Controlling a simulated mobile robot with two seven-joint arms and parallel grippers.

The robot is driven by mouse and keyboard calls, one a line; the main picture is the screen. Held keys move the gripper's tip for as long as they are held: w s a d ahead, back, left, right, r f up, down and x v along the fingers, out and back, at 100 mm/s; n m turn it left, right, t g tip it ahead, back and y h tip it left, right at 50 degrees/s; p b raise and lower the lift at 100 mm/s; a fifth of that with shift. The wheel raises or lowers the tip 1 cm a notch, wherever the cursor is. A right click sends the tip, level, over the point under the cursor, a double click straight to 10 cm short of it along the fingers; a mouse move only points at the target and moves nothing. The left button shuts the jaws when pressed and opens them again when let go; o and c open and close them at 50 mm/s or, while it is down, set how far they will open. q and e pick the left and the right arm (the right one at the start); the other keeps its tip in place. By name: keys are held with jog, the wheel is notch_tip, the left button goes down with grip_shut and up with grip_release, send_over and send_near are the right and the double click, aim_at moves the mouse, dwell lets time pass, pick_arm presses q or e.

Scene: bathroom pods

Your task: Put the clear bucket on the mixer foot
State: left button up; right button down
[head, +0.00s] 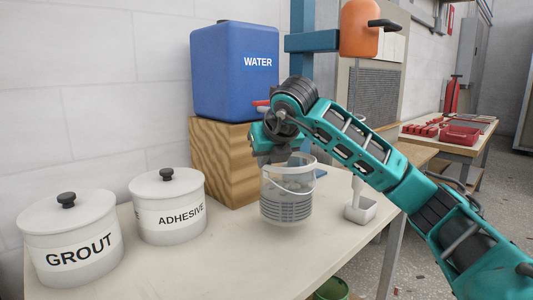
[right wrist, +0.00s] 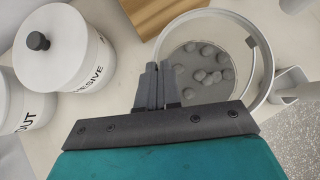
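The clear bucket (head: 287,204) is upright over the table, with grey contents in its lower part and a thin handle. In the right wrist view the bucket (right wrist: 262,60) shows grey lumps inside. My right gripper (head: 275,157) is at the bucket's upper left rim. In the right wrist view its fingers (right wrist: 160,72) are close together at the rim, apparently pinching it. The mixer has a blue post (head: 300,60) and an orange head (head: 358,28). Its foot is mostly hidden behind the bucket and my arm; a bit of blue (head: 320,173) shows. My left gripper is out of view.
A blue water container (head: 234,85) stands on a wooden block (head: 222,160) behind the bucket. White grout (head: 70,235) and adhesive (head: 167,205) pots stand at left. A white scoop-like item (head: 360,208) is at right. The table front (head: 200,270) is clear.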

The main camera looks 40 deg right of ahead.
aim_at(266, 171)
notch_tip(266, 171, down, 3)
jog(key=shift+w+f+b, duration=0.1)
jog(key=shift+f+b, duration=0.05)
jog(key=shift+b, duration=0.45)
jog(key=shift+w, duration=0.15)
jog(key=shift+f, duration=0.1)
jog(key=shift+f, duration=0.15)
jog(key=c, duration=1.7)
grip_release()
jog(key=shift+f, duration=0.1)
jog(key=o, duration=0.4)
jog(key=shift+c, duration=0.2)
